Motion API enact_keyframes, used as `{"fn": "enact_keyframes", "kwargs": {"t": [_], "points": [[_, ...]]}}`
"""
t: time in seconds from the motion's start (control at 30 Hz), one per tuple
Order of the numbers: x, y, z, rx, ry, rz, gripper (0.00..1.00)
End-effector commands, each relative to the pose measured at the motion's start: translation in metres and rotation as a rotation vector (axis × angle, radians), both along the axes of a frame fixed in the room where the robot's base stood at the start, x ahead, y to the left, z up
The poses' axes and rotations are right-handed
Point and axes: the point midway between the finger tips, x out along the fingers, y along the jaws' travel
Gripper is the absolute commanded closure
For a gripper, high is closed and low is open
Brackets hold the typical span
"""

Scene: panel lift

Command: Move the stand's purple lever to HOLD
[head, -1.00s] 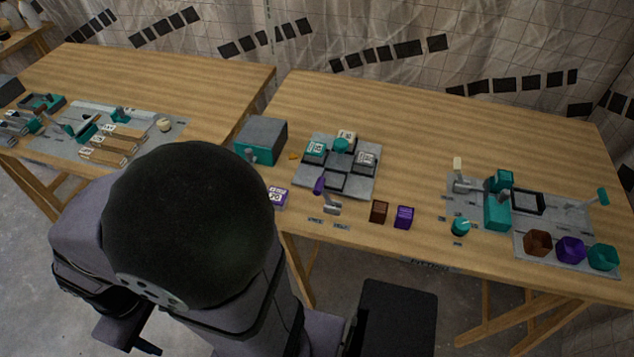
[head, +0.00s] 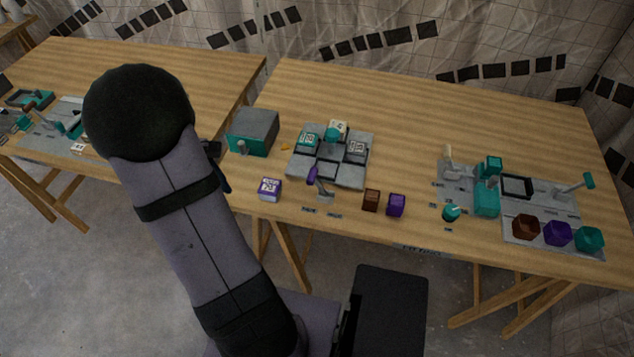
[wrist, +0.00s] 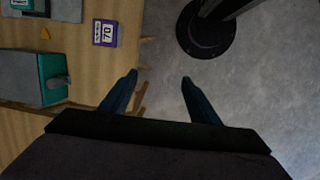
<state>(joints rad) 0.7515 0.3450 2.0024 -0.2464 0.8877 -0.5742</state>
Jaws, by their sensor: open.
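The lever is not in the wrist view.
A purple-and-white block (head: 270,188) and a teal-and-grey box (head: 252,132) stand left of the lever, near my gripper. The grey panel (head: 345,174) carries several tagged blocks. Brown (head: 371,200) and purple (head: 396,205) blocks sit to the right. The back of the table is clear.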

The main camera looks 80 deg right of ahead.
Motion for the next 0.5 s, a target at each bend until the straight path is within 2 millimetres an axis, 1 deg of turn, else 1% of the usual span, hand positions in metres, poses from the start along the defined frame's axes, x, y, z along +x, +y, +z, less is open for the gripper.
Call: {"fn": "enact_keyframes", "kwargs": {"t": [0.03,0.07,0.1,0.17,0.2,0.3,0.33,0.4,0.5], "points": [[-0.020,-0.031,-0.002,0.006,0.027,-0.022,0.44],[-0.030,-0.046,-0.003,0.009,0.041,-0.024,0.44],[-0.046,-0.066,-0.005,0.014,0.060,-0.029,0.44],[-0.071,-0.092,-0.008,0.023,0.086,-0.034,0.44],[-0.088,-0.107,-0.010,0.031,0.103,-0.038,0.44],[-0.125,-0.135,-0.014,0.048,0.134,-0.044,0.44],[-0.134,-0.140,-0.016,0.053,0.143,-0.046,0.44],[-0.151,-0.150,-0.018,0.064,0.156,-0.049,0.44],[-0.167,-0.158,-0.020,0.072,0.168,-0.050,0.44]]}}
